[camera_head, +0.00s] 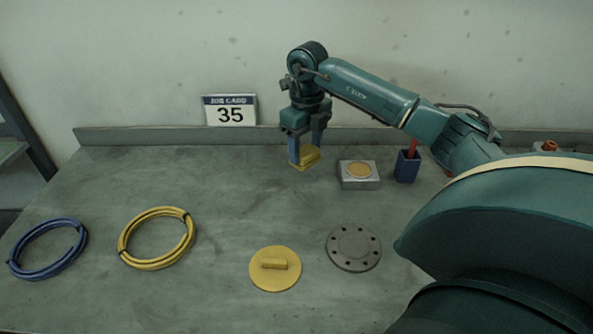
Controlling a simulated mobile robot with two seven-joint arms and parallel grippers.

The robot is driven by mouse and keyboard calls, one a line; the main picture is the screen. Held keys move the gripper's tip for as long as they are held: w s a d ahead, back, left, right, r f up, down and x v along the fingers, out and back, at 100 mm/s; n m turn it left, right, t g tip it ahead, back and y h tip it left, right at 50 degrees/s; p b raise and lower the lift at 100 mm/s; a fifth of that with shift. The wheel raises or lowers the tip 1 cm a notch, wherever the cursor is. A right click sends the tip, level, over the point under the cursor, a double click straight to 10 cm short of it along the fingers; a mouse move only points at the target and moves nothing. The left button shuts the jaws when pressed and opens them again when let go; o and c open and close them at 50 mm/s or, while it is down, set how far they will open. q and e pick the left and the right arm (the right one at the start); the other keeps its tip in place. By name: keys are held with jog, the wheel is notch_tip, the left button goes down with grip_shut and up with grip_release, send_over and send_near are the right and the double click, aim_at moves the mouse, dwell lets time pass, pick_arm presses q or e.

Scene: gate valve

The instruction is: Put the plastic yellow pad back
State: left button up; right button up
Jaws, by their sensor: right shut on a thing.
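My left gripper is not in view.
A grey block with a round tan top (359,182) and a blue cup (407,169) stand right of the gripper. A yellow disc with a handle (275,281) and a grey flange (353,247) lie in front. Yellow (129,239) and blue (28,273) coils lie left.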

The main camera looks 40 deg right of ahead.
aim_at(306, 150)
notch_tip(306, 150, down, 2)
jog(key=shift+s+f, duration=0.15)
jog(key=shift+f, duration=0.1)
jog(key=shift+f+p, duration=0.3)
jog(key=shift+f, duration=1.75)
jog(key=shift+f, duration=0.1)
jog(key=shift+f, duration=0.15)
jog(key=o, duration=0.9)
jog(key=shift+o, duration=0.2)
notch_tip(306, 150, up, 12)
jog(key=shift+r+b, duration=0.25)
jog(key=shift+b, duration=0.35)
